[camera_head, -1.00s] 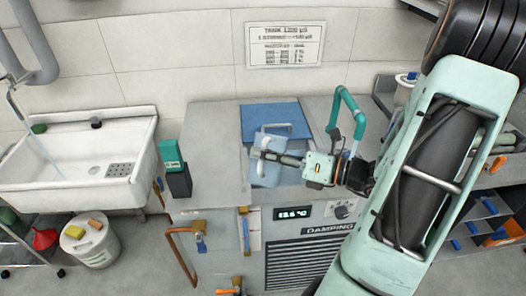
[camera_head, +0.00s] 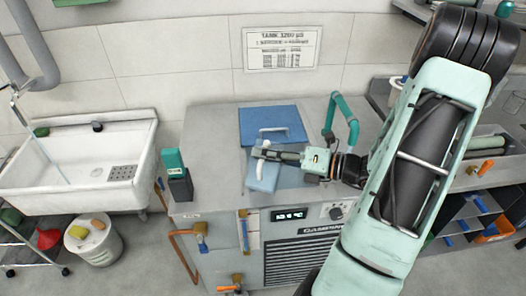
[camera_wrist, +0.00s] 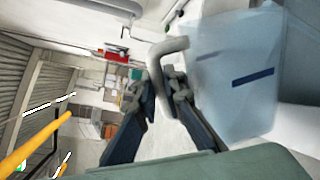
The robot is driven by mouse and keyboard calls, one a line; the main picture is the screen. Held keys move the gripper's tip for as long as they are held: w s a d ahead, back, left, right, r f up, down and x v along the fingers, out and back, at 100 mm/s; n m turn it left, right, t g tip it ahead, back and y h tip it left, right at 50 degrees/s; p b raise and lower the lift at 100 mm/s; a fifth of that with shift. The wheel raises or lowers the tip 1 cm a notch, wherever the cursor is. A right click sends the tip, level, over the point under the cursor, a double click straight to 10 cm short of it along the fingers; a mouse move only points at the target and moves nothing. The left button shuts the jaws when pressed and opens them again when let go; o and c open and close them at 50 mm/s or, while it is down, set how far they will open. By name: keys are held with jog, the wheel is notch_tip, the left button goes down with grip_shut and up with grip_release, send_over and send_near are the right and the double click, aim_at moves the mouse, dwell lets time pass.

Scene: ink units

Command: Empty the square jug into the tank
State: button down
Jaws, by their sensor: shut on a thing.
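The square jug (camera_head: 263,177) is a pale translucent blue container with a light grey handle. It is in the air over the front of the tank's worktop, in front of the blue panel. My gripper (camera_head: 268,154) reaches in from the right and hides the jug's middle. In the wrist view the gripper's fingers (camera_wrist: 163,88) are shut on the grey handle (camera_wrist: 172,46), and the jug body (camera_wrist: 240,75) with its dark blue stripe fills the right side. The tank (camera_head: 205,190) is the grey cabinet with a blue square panel (camera_head: 272,125) on top. I cannot tell whether that panel is a cover.
A teal pipe (camera_head: 351,128) rises at the worktop's right. A teal-and-black device (camera_head: 177,175) stands at its left edge. A white sink (camera_head: 75,170) is further left, above a white bucket (camera_head: 93,240). A sign (camera_head: 281,48) hangs behind.

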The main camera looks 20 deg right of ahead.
aim_at(277, 147)
jog(key=shift+w+d+r+m+p, duration=0.2)
jog(key=shift+m+p, duration=0.1)
jog(key=shift+p, duration=0.3)
jog(key=shift+w+d+f+m+g+p, duration=0.3)
jog(key=shift+w+m+p, duration=0.2)
jog(key=shift+p, duration=0.35)
jog(key=shift+w+d+f+m+g+p, duration=0.1)
jog(key=shift+w+d+f+m+p, duration=0.1)
jog(key=shift+w+d+m+p, duration=0.35)
jog(key=shift+w+d+f+m+y+p, duration=0.4)
jog(key=shift+w+d+f+m+p, duration=0.3)
jog(key=shift+w+m+p, duration=0.35)
jog(key=shift+w+d+r+m+g+p, duration=0.2)
jog(key=shift+w+d+m+p, duration=0.25)
jog(key=shift+w+m+p, duration=0.15)
jog(key=shift+w+d+r+m+g+p, duration=0.2)
jog(key=shift+w+d+m+p, duration=0.15)
jog(key=shift+d+m+p, duration=0.25)
jog(key=shift+a, duration=0.15)
jog(key=shift+r+p, duration=0.2)
jog(key=shift+p, duration=0.4)
jog(key=shift+f, duration=0.1)
